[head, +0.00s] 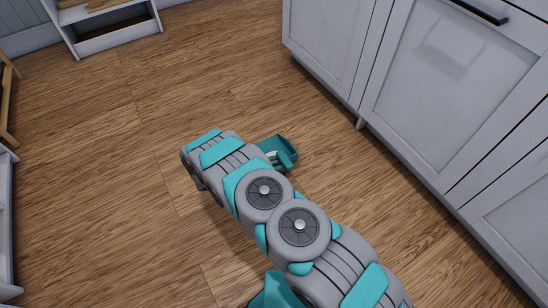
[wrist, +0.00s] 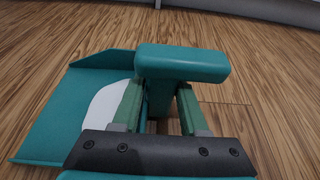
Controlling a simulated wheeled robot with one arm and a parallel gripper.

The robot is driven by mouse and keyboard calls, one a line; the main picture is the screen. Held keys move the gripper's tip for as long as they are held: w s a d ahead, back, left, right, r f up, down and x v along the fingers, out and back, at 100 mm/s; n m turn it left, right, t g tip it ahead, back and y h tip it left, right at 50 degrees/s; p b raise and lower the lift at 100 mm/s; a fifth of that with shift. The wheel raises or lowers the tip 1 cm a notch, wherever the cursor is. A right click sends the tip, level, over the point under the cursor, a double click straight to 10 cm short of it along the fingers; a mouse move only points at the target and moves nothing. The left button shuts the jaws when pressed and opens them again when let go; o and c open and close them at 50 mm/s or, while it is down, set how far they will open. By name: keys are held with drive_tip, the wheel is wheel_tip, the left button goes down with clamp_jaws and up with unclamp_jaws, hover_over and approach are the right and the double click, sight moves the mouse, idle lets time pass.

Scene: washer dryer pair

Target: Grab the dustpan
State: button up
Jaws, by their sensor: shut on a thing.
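The dustpan is teal. In the wrist view its wide pan (wrist: 70,105) is on the left, with a white patch on it, and its thick handle (wrist: 182,62) is at the centre. My gripper (wrist: 158,95) has its two green fingers on either side of the handle part and is shut on it. In the head view a teal piece of the dustpan (head: 283,150) shows beyond my arm. The rest of it and my fingers are hidden there by the arm. I cannot tell whether the dustpan touches the floor.
White cabinets (head: 435,85) with a dark handle stand along the right. A low white shelf (head: 105,30) stands at the back left, and other furniture edges the left side. The wooden floor (head: 110,160) between them is clear.

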clamp_jaws()
idle(0.4)
